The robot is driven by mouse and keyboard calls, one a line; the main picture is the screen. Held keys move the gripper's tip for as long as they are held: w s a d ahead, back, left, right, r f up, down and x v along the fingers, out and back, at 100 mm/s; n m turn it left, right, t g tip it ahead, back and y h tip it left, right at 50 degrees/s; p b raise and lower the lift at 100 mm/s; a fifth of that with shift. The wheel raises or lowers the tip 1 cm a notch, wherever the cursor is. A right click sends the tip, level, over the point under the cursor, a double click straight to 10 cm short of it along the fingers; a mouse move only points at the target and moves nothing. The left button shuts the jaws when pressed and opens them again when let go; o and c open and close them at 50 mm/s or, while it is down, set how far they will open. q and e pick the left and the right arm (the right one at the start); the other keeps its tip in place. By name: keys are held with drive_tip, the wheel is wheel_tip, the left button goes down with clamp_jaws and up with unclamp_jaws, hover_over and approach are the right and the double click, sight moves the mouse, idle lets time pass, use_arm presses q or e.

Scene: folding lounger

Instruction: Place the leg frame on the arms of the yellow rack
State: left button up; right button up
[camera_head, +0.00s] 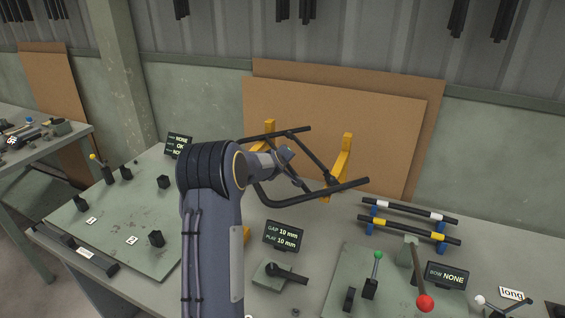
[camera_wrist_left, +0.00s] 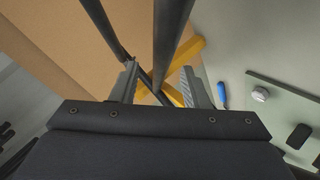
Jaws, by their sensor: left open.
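The leg frame (camera_head: 318,193) is made of dark bent tubes and shows in the middle of the head view. It lies across the two yellow arms of the rack (camera_head: 346,155), its tubes crossing them near their lower parts; my arm hides its left part. My left gripper (camera_head: 287,154) is at the frame. In the left wrist view the gripper (camera_wrist_left: 158,88) is open, with a dark tube (camera_wrist_left: 168,40) passing between or just beyond its fingers. Yellow rack parts (camera_wrist_left: 188,50) show behind the tubes. Contact between fingers and tube cannot be told. My right gripper is out of view.
Brown boards (camera_head: 335,110) lean on the wall behind the rack. Black tubes with white and yellow bands (camera_head: 410,221) lie on blue supports at right. A gap display (camera_head: 283,236) and a red-knobbed lever (camera_head: 425,302) stand in front. A green plate (camera_head: 120,225) lies at left.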

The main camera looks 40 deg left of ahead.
use_arm(q)
drive_tip(key=s+d+r+m+h, duration=0.1)
drive_tip(key=s+d+r, duration=0.1)
drive_tip(key=s+d, duration=0.2)
drive_tip(key=s+d+r+m+h, duration=0.1)
drive_tip(key=s+d+r, duration=0.1)
drive_tip(key=s+d, duration=0.2)
drive_tip(key=s+d+r+m+h+b, duration=0.1)
drive_tip(key=s+d+r, duration=0.2)
drive_tip(key=d, duration=0.2)
drive_tip(key=shift+s+d+r+h, duration=0.1)
drive_tip(key=shift+s+d+h, duration=0.1)
drive_tip(key=shift+s+h, duration=0.2)
drive_tip(key=s+d+m+g+h, duration=0.3)
drive_tip(key=s+d+m+h, duration=0.35)
drive_tip(key=s+d, duration=1.15)
drive_tip(key=s+d+f+m+g, duration=0.1)
drive_tip(key=s+d+f+m, duration=0.1)
drive_tip(key=s, duration=0.3)
drive_tip(key=s+d+f+m+g, duration=0.1)
drive_tip(key=s+d+f+m, duration=0.1)
drive_tip(key=s, duration=0.3)
drive_tip(key=shift+d+f+m+y, duration=0.3)
drive_tip(key=shift+f+m+y, duration=0.2)
drive_tip(key=shift+m, duration=0.15)
